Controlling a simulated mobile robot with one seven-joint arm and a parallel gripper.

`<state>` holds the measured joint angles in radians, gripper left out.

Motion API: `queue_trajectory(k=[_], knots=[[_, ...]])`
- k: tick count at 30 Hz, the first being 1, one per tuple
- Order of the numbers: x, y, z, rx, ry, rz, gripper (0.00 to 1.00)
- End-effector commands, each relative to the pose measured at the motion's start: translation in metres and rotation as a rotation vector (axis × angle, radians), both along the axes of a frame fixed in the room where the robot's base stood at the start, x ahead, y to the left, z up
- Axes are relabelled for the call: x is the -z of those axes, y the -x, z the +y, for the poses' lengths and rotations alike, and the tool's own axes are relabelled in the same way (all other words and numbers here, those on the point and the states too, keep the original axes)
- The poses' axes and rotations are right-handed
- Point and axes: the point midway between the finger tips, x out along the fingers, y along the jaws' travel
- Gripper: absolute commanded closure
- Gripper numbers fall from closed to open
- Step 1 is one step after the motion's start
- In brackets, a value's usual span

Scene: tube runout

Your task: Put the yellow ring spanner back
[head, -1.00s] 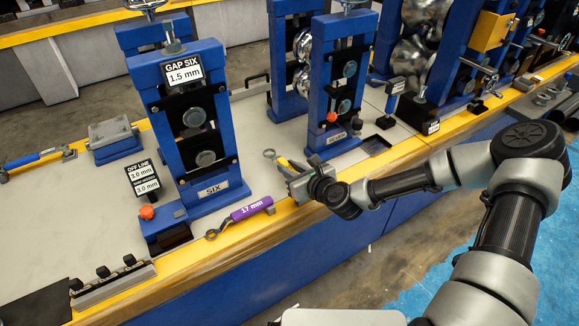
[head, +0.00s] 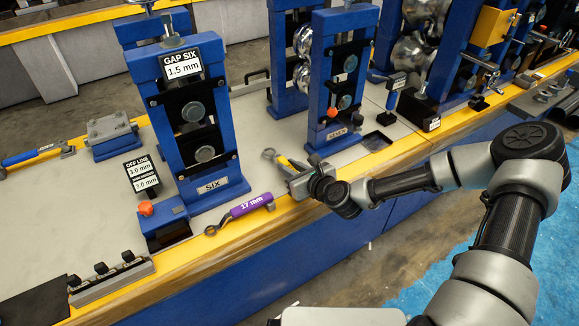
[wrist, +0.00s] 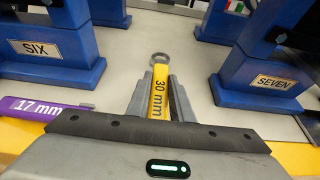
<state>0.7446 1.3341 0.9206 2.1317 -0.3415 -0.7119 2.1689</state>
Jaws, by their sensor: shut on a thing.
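The yellow ring spanner (head: 284,162), marked 30 mm, is between stands SIX and SEVEN, with its grey ring end pointing away from me. It also shows in the wrist view (wrist: 159,88), where its handle runs between my two grey fingers. My gripper (head: 290,171) is shut on the handle, and it also shows in the wrist view (wrist: 160,100). The near end of the handle is hidden by the gripper body. I cannot tell whether the spanner touches the bench top or is just above it.
A purple 17 mm spanner (head: 250,205) lies along the front edge, left of my gripper. Blue stand SIX (head: 165,130) is behind it and blue stand SEVEN (head: 320,85) is to the right. A dark tray (head: 377,141) lies right of SEVEN. Bench top between the stands is mostly clear.

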Motion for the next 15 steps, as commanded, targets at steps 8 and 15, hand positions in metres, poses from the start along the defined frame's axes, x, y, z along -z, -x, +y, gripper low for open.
queue_trajectory(k=[8, 15], knots=[[0.008, 0.000, 0.000, 0.000, -0.001, -0.001, 1.00], [0.014, 0.000, 0.000, 0.001, -0.002, -0.001, 1.00]])
